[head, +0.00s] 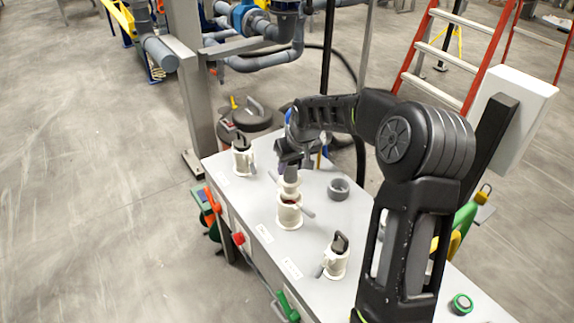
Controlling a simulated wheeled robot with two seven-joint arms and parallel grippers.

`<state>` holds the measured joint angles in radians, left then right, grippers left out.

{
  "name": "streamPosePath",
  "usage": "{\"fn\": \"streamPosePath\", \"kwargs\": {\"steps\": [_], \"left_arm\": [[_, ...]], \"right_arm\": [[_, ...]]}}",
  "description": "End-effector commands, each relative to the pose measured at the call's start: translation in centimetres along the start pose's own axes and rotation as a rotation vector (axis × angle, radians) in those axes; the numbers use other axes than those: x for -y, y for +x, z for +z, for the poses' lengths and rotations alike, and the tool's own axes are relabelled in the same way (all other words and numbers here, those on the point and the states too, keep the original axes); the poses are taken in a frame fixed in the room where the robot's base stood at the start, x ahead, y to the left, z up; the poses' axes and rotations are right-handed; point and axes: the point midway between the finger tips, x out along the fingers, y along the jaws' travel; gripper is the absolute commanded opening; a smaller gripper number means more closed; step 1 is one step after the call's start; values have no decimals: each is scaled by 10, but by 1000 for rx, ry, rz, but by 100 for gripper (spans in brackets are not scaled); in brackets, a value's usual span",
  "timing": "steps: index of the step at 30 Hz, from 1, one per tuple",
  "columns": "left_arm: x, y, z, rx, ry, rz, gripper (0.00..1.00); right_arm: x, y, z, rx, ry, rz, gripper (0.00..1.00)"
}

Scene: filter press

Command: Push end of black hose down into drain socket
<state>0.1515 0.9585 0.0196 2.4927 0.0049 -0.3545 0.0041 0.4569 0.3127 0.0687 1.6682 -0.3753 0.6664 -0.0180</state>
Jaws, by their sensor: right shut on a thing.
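My right gripper (291,153) is above the grey table, over the middle cream fitting (289,213). It is shut on a grey cylindrical piece (291,173), which is upright over that fitting; its fingertips are small and partly hidden by my arm. I cannot tell whether this piece is a hose end, or whether it touches the fitting. A black hose (361,140) loops down behind the table; its end is not clearly visible. My left gripper is not in view.
Cream fittings with black tops stand at the table's back left (243,162) and front (335,262). A green button (462,303) is at the near right. A red ladder (445,45) and a white box (518,100) stand behind. The floor at left is clear.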

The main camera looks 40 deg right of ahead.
Motion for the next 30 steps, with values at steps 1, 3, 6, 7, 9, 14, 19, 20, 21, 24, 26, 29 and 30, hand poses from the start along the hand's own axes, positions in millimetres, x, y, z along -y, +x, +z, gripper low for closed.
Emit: {"fn": "streamPosePath", "kwargs": {"steps": [1,3,6,7,9,14,19,20,21,24,26,29,30], "left_arm": [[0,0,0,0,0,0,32],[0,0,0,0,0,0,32],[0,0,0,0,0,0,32],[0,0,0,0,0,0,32],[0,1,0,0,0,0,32],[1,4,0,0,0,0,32],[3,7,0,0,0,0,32],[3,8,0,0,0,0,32],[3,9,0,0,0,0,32],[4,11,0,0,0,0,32],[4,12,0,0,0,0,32],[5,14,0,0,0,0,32],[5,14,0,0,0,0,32]], "right_arm": [[0,-1,-1,-2,0,0,0],[0,-1,-1,-2,0,0,0],[0,0,-1,-2,0,0,0],[0,0,-1,-2,0,0,0],[0,0,0,-2,0,0,0],[0,4,1,-2,0,0,0],[0,8,3,-2,0,0,0],[0,9,3,-2,0,0,0],[0,10,3,-2,0,0,0],[0,12,4,-2,0,0,0],[0,13,5,-2,0,0,0],[0,16,6,-2,0,0,0],[0,17,6,-2,0,0,0]]}}
